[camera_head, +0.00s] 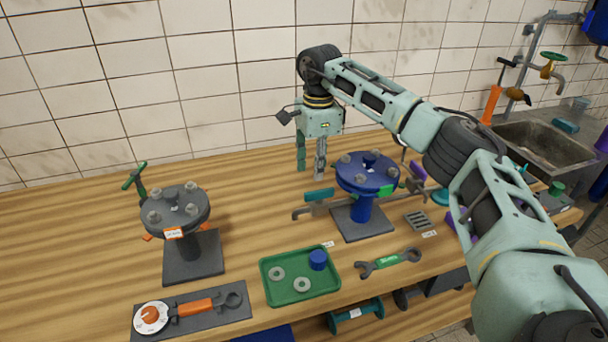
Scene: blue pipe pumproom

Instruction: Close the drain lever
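A lever with a teal grip (318,195) lies roughly level on a thin grey pipe beside the blue flange stand (365,180); it looks like the drain lever, but no label on it can be read. My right gripper (311,172) points down behind and above this grip, left of the blue flange. Its two fingers are apart with nothing seen between them. No contact with the lever shows. My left gripper is out of view.
A grey flange stand (188,255) with a green handle (135,178) is at left. In front are a green tray (301,290) with washers and a blue cap, a wrench (388,263), and a torque wrench (200,306) on a dark mat. A sink (545,140) is at right.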

